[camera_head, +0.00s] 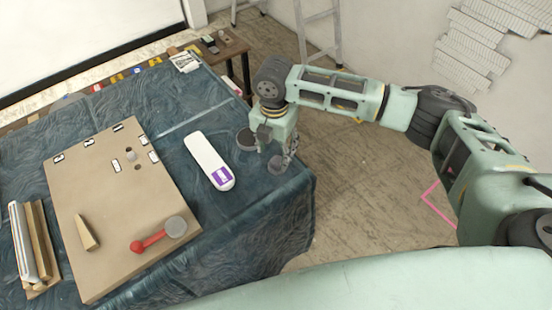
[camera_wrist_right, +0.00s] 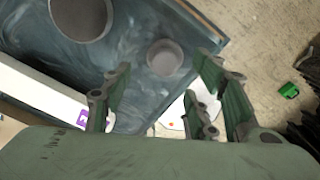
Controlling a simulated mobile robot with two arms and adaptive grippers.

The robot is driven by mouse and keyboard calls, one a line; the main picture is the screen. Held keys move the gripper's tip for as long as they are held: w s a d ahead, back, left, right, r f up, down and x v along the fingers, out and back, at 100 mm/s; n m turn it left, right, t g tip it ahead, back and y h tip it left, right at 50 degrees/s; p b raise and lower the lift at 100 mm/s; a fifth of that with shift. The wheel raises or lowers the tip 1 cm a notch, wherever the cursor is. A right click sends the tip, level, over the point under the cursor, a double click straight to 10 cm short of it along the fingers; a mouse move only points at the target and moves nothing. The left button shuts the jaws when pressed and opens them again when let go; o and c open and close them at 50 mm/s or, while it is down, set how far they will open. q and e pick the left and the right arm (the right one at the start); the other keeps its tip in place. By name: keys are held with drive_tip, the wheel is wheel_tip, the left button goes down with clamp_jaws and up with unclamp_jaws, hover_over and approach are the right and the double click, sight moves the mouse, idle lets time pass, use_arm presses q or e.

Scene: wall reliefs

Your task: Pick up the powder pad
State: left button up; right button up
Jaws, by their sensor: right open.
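Two round grey discs show in the right wrist view, a flat one (camera_wrist_right: 165,58) and a taller-looking one (camera_wrist_right: 82,16) cut by the top edge. The flat one looks like the powder pad, but I cannot be sure. In the head view a dark round piece (camera_head: 246,139) lies on the blue cloth beside the gripper. My right gripper (camera_head: 279,158) is over the right edge of the table, pointing down. In the right wrist view its fingers (camera_wrist_right: 168,80) are apart with nothing between them; the flat disc shows beyond the tips. My left gripper is out of view.
A white device with a purple label (camera_head: 208,160) lies left of the gripper on the cloth-covered table (camera_head: 245,225). A brown board (camera_head: 110,215) carries a red-handled tool (camera_head: 155,237) and a wooden wedge (camera_head: 87,233). The front right cloth is clear.

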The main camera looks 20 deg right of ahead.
sight(275, 159)
wheel_tip(275, 159, down, 2)
drive_tip(key=shift+s+f+p, duration=0.1)
drive_tip(key=shift+p, duration=0.3)
drive_tip(key=shift+d+f, duration=0.1)
drive_tip(key=shift+f, duration=0.7)
drive_tip(key=shift+w+f, duration=0.2)
drive_tip(key=shift+f, duration=0.75)
drive_tip(key=c, duration=0.8)
drive_tip(key=shift+c, duration=0.7)
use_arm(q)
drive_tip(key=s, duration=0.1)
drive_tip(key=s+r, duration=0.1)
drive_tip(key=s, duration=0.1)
